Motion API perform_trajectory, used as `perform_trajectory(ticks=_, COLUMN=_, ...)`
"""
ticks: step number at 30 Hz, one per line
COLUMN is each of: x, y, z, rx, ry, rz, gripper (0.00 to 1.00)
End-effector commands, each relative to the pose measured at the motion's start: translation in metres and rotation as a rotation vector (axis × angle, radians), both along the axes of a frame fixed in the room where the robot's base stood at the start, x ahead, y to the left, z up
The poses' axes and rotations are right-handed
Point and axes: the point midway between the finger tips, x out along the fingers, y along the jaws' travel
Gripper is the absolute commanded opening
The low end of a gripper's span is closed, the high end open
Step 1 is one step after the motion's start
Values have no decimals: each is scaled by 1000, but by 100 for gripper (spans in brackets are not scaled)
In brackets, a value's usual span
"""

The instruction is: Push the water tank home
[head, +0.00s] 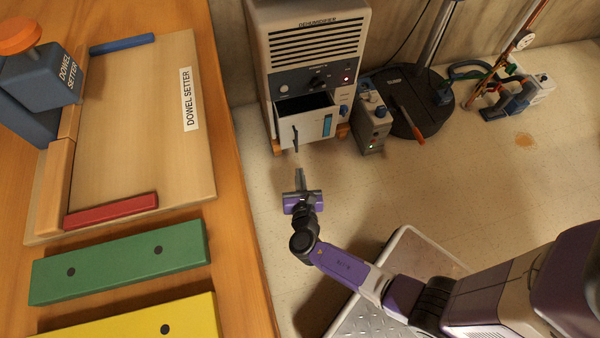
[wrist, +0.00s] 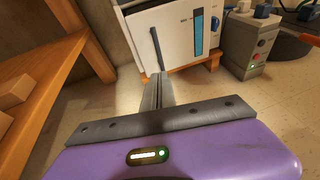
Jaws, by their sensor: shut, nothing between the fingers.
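The dehumidifier (head: 310,55) stands on the floor against the back wall, with a red light on its front. Its water tank (head: 313,124) is pulled partly out at the bottom, so its dark open top shows. The tank front is white with a vertical handle on the left and a blue level window on the right. It also shows in the wrist view (wrist: 180,38). My gripper (head: 299,172) is shut and empty. It is in front of the tank, pointing toward its lower left part, with a gap that appears small. The wrist view shows the closed fingers (wrist: 158,92) below the handle.
A workbench (head: 235,230) with a dowel setter board fills the left side. A grey box with knobs (head: 371,125) stands just right of the tank.

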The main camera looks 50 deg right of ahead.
Motion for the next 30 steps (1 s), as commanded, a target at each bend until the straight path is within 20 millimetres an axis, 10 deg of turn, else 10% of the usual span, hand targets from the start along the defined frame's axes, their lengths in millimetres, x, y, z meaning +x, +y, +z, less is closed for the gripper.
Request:
perform_trajectory(ticks=15, x=64, y=-66, z=-24, rx=2, ry=-4, rz=-2, gripper=0)
perform_trajectory(ticks=30, x=76, y=-77, z=-22, rx=3, ry=-2, rz=0, gripper=0)
